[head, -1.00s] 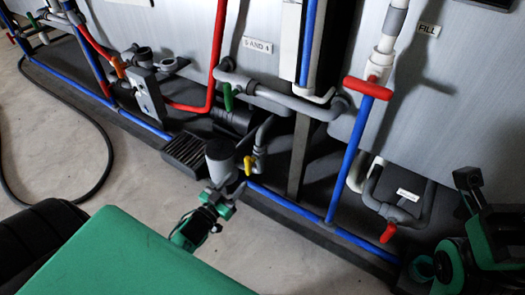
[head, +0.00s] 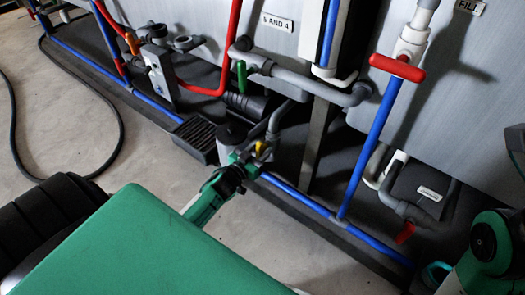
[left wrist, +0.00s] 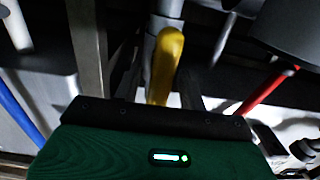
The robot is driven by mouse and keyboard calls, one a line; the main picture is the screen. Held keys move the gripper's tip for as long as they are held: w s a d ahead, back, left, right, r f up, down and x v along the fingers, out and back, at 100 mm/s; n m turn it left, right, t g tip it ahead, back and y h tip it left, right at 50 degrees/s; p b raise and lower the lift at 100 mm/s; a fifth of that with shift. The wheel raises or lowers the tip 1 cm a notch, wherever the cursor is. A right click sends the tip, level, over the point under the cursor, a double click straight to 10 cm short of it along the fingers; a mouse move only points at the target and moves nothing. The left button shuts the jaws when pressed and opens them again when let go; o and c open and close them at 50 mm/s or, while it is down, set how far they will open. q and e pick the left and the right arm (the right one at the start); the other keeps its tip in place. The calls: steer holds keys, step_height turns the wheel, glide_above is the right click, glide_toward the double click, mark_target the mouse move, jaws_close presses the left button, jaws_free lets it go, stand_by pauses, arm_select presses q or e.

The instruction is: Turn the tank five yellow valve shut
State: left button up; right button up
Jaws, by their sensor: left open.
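The yellow valve handle (head: 261,148) sits on a grey pipe beside a grey cylinder (head: 231,136), low in front of the tanks. My left gripper (head: 250,160) is open and right at the handle, partly covering it in the head view. In the left wrist view the yellow handle (left wrist: 166,62) stands just past the dark front edge of my green gripper body, near the middle. It looks roughly in line with the grey pipe behind it. Its lower end is hidden by that edge. I cannot tell whether the fingers touch it. My right arm shows at the right edge; its gripper is not clearly seen.
A green valve handle (head: 241,75) is on the pipe behind, and a red handle (head: 397,67) is on the fill pipe. Another red handle (head: 405,233) is low right. A blue pipe (head: 300,199) runs along the floor edge. A black hose (head: 112,110) lies left.

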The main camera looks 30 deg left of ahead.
arm_select(q)
steer(key=shift+w, duration=0.65)
jaws_close()
steer(key=shift+d, duration=0.1)
